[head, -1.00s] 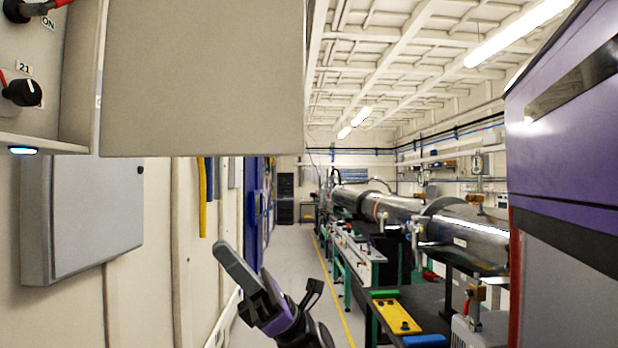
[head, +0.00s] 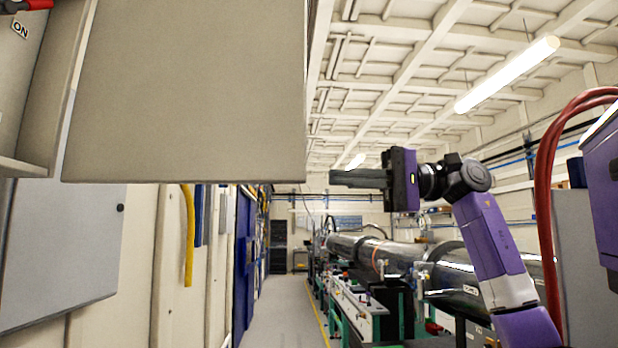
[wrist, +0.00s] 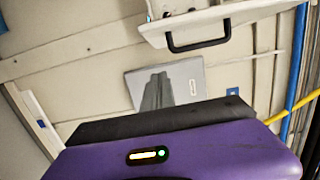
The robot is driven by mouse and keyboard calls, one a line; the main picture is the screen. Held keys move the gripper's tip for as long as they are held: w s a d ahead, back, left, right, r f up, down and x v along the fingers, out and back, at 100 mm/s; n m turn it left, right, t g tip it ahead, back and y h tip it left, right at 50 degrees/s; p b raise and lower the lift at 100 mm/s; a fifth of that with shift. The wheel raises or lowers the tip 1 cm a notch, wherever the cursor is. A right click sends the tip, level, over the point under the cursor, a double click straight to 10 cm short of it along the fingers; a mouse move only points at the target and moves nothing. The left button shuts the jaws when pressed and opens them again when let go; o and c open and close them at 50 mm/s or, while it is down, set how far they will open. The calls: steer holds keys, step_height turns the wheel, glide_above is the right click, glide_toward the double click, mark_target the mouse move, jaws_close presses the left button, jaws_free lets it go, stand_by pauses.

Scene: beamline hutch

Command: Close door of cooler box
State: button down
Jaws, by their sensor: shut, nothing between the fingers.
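The cooler box (head: 28,110) is a beige wall cabinet at the upper left of the head view, with an ON label and a red-handled switch inside. Its door (head: 190,95) stands open as a large flat panel filling the upper left. In the wrist view the door (wrist: 225,18) shows at the top with a black handle (wrist: 200,42). My gripper (head: 333,179) is shut and empty, pointing left, just right of the door's lower right corner in the head view. Whether it touches the door cannot be told. The gripper fingers (wrist: 155,92) also show in the wrist view.
A grey wall box (head: 65,245) hangs below the cooler box. A yellow hose (head: 188,235) runs down the wall. A steel beam pipe (head: 400,262) and benches line the right. Red hoses (head: 543,190) curve at far right. The floor aisle (head: 285,315) is clear.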

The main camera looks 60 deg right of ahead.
mark_target(286, 170)
steer(key=x, duration=0.3)
steer(key=s+a+p+x, duration=0.1)
steer(key=x, duration=0.6)
steer(key=shift+s+a, duration=0.25)
steer(key=shift+a, duration=0.2)
steer(key=shift+s+a+p, duration=0.3)
steer(key=shift+s+a, duration=0.05)
steer(key=shift+a, duration=0.3)
